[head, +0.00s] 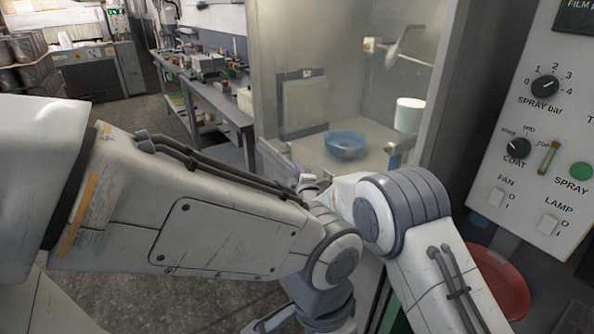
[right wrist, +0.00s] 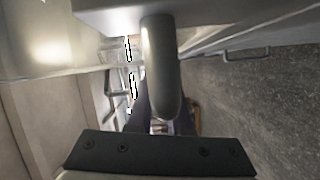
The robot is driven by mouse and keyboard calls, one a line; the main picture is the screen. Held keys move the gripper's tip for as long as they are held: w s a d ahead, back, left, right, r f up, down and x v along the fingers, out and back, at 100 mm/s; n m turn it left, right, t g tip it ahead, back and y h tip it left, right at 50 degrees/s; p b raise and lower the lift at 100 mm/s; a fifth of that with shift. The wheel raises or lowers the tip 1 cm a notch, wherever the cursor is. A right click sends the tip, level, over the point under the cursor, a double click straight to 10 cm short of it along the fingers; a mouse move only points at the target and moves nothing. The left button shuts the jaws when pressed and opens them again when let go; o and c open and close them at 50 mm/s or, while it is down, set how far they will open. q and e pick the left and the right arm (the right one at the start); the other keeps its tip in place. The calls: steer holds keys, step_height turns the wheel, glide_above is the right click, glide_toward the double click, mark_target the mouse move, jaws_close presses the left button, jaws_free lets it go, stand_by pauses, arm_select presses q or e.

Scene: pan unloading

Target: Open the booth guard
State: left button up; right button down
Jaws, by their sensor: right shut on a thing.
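The booth (head: 275,35) stands ahead, with a blue bowl (head: 345,143), a white cylinder (head: 409,114) and a spray nozzle (head: 392,57) inside. I cannot clearly pick out its clear guard; a green-edged strip shows low down behind my arms. My right gripper (head: 308,187) is at the booth's lower front, mostly hidden by my right arm. In the right wrist view, a rounded grey bar (right wrist: 161,65), seemingly the guard's handle, runs down from a pale panel to my right gripper, which is shut on it. My left gripper (head: 268,321) hangs low, largely cut off by the lower edge.
A control panel (head: 545,140) with knobs and switches stands at the right, above a red bowl (head: 500,280). A cluttered workbench (head: 205,90) runs along the left. Open floor (head: 150,115) lies left of the bench. My two arms cross close together in front of the booth.

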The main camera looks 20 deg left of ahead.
stand_by(0.8)
step_height(320, 180, up, 45)
steer(key=p, duration=2.7)
steer(key=shift+f, duration=0.15)
steer(key=c, duration=0.8)
jaws_free()
steer(key=shift+c, duration=0.2)
